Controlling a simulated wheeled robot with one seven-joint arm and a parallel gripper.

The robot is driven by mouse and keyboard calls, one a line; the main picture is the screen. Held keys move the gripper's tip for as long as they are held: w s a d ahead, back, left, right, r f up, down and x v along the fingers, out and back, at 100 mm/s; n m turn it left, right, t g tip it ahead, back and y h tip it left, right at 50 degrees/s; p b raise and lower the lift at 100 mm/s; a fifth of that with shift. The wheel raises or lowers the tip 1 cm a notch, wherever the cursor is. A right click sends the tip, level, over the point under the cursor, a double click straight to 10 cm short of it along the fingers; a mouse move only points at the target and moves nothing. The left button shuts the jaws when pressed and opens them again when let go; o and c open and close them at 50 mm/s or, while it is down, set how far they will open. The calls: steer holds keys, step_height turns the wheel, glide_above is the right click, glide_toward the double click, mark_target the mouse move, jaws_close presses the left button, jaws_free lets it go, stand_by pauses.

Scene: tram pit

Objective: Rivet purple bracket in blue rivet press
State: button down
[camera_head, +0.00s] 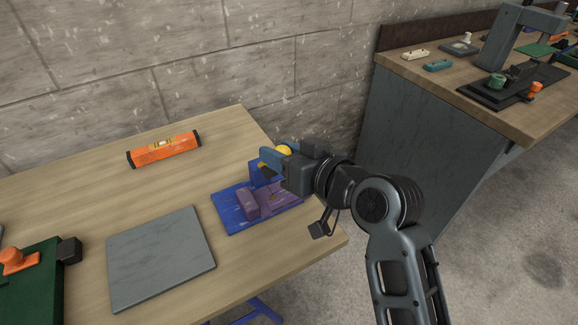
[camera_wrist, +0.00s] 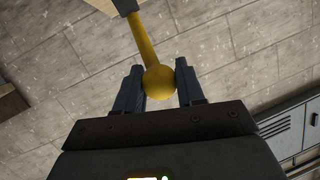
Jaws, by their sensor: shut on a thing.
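The blue rivet press (camera_head: 228,219) stands near the right end of the wooden table. The purple bracket (camera_head: 247,204) is on the press's base, below my gripper. My gripper (camera_head: 274,158) is at the upper part of the press, and its arm hides part of the press. In the wrist view my gripper (camera_wrist: 158,76) has its two fingers on either side of a yellow ball knob (camera_wrist: 159,81) and is shut on it. The knob sits on the end of a yellow lever (camera_wrist: 143,39). It also shows partly in the head view (camera_head: 283,150).
A grey plate (camera_head: 160,257) lies left of the press. An orange spirit level (camera_head: 164,149) lies behind it. A green fixture with an orange knob (camera_head: 18,261) is at the left edge. A second bench (camera_head: 430,75) with tools stands right, beyond a floor gap.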

steer(key=shift+w+a+r, duration=0.25)
steer(key=shift+w+r, duration=0.2)
steer(key=shift+w+a+r, duration=0.25)
steer(key=shift+w+r, duration=0.2)
steer(key=c, duration=0.7)
jaws_free()
steer(key=shift+c, duration=0.2)
steer(key=shift+f, duration=0.1)
steer(key=v, duration=0.7)
steer(key=shift+s+d+b, duration=0.25)
steer(key=shift+b, duration=0.15)
